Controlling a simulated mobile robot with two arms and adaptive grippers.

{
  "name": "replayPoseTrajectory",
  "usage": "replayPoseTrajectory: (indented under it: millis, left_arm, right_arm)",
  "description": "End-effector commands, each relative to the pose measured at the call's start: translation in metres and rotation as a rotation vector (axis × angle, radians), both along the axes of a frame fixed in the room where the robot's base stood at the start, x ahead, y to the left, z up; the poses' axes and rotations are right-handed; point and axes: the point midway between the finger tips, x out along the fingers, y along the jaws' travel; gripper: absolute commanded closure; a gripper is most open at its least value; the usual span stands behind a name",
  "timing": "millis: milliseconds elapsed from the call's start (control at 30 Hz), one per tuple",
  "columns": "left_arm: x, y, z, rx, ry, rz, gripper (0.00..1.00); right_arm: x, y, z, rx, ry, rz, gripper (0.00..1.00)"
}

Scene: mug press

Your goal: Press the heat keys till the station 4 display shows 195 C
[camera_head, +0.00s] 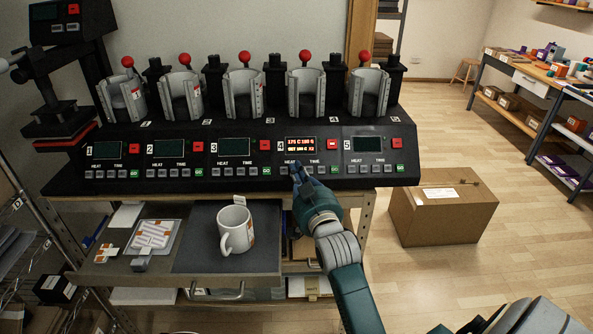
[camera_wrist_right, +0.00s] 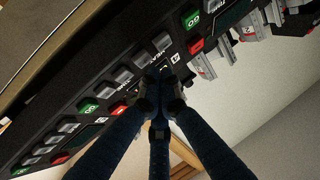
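The mug press (camera_head: 225,150) is a long black console with numbered stations along its front. The station 4 display (camera_head: 300,145) is lit in orange; its upper line looks like 175 C, and the small text is hard to read. The other station displays are dark. My right gripper (camera_head: 296,168) has its fingers together at the station 4 heat keys and hides them in part. In the right wrist view, its fingertips (camera_wrist_right: 161,76) meet at the grey keys by the word HEAT; I cannot tell whether they touch a key. My left gripper is out of view.
A white mug (camera_head: 236,230) stands on a dark mat on the pulled-out shelf below the press. Several red-knobbed mug clamps (camera_head: 244,92) rise behind the panel. A cardboard box (camera_head: 443,212) sits on the floor at the right, with open floor beyond it.

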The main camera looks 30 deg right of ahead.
Motion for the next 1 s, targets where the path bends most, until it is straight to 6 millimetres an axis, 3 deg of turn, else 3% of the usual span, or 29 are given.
replayPoseTrajectory:
  millis: [1000]
  left_arm:
    - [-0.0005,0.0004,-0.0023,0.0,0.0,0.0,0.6]
  right_arm:
    - [0.0077,-0.0049,-0.0082,0.0,0.0,0.0,1.0]
